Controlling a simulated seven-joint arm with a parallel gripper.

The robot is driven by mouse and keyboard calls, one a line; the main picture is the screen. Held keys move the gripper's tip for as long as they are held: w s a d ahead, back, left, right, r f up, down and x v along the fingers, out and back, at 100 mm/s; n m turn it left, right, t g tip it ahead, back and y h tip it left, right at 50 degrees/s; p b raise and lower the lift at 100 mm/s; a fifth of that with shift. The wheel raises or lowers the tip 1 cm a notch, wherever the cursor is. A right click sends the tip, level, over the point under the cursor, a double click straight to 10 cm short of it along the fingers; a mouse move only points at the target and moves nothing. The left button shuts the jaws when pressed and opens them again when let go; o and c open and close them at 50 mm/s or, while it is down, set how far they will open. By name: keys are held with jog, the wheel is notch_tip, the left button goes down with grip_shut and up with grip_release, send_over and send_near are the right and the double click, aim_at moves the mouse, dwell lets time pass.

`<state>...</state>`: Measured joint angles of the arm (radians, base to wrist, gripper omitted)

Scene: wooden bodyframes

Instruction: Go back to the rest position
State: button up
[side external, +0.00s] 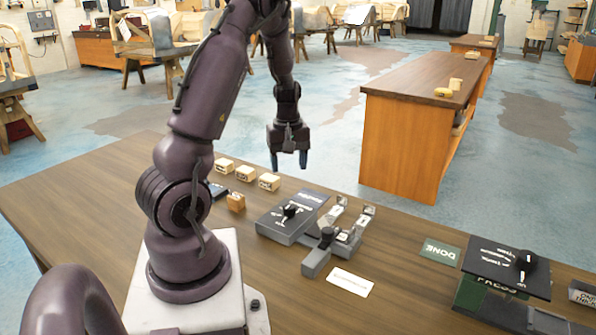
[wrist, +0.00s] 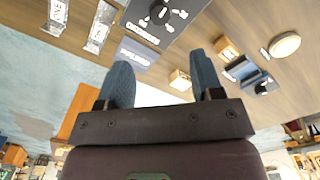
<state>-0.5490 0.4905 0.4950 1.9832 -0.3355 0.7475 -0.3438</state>
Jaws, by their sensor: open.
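My gripper (side external: 288,160) hangs in the air above the far side of the wooden table (side external: 110,180), fingers pointing down. Its two blue-grey fingers are apart with nothing between them. In the wrist view my gripper (wrist: 162,85) also shows its fingers spread and empty. It touches nothing on the table.
Several small wooden blocks (side external: 245,173) lie below and left of my gripper. A grey box with a black knob (side external: 290,212), a lever device (side external: 318,255), a white card (side external: 349,281), a green DONE plate (side external: 440,252) and a black panel (side external: 506,266) stand rightward. A workbench (side external: 405,145) stands beyond.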

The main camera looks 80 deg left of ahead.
jog(key=d+r+m+t, duration=0.2)
jog(key=d+r+m, duration=0.4)
jog(key=d, duration=0.4)
jog(key=s+d+r+m+t, duration=0.1)
jog(key=d+r+m, duration=0.5)
jog(key=d, duration=0.4)
jog(key=d+r+m+t, duration=0.2)
jog(key=d+r+m, duration=0.4)
jog(key=d, duration=0.4)
jog(key=shift+s+d+t, duration=0.2)
jog(key=shift+s+t, duration=0.1)
